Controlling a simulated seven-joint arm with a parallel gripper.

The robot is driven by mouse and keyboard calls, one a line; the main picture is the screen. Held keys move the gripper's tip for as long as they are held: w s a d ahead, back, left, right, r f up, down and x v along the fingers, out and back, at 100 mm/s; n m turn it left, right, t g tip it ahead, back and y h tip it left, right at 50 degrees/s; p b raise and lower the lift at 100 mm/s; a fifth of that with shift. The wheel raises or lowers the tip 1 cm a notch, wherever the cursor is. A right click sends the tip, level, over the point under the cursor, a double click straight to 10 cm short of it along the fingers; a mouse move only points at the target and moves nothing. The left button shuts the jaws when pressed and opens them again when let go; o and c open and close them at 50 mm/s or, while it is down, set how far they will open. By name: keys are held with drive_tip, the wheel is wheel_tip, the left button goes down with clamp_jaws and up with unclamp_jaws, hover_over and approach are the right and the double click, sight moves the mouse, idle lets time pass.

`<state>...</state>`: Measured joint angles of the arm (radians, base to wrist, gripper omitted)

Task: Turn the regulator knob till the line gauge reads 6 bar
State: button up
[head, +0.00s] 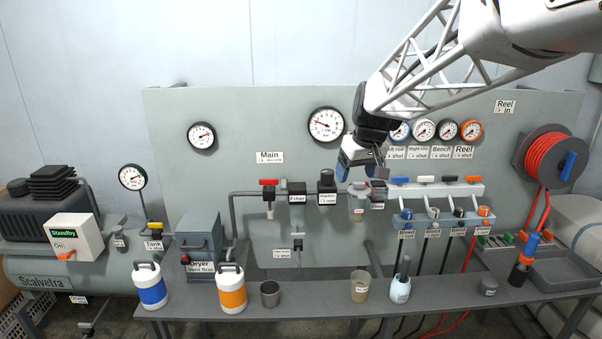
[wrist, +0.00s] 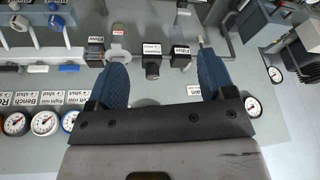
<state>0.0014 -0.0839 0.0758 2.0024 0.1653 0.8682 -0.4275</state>
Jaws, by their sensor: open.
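The regulator (head: 327,197) sits on the grey panel between the filter (head: 297,190) and a clear-bowled unit (head: 357,200). Its black knob (head: 327,174) is on top; in the wrist view the knob (wrist: 152,69) lies between my fingers, beyond their tips. The large round line gauge (head: 326,125) hangs above the regulator. Its needle points up-left; the numbers are too small to read surely. I cannot tell the gap to the knob. The wrist view (wrist: 162,60) shows the fingers apart.
A red-handled main valve (head: 268,183) stands left of the filter. A manifold (head: 437,189) with several coloured handles is to the right, small gauges (head: 423,130) above it. Canisters and cups stand on the bench (head: 320,298) below.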

drive_tip(key=w+a+f+n, duration=0.1)
drive_tip(key=w+f+n, duration=0.1)
drive_tip(key=w, duration=1.2)
drive_tip(key=y, duration=0.1)
hover_over(328, 171)
drive_tip(key=s+d, duration=0.1)
drive_tip(key=s, duration=0.1)
drive_tip(key=shift+n+t, duration=0.3)
drive_tip(key=shift+n, duration=0.1)
drive_tip(key=f, duration=0.4)
drive_tip(key=shift+d+f, duration=0.2)
drive_tip(key=shift+f, duration=0.1)
drive_tip(key=shift+f, duration=0.15)
drive_tip(key=shift+x, duration=3.7)
drive_tip(key=c, duration=0.9)
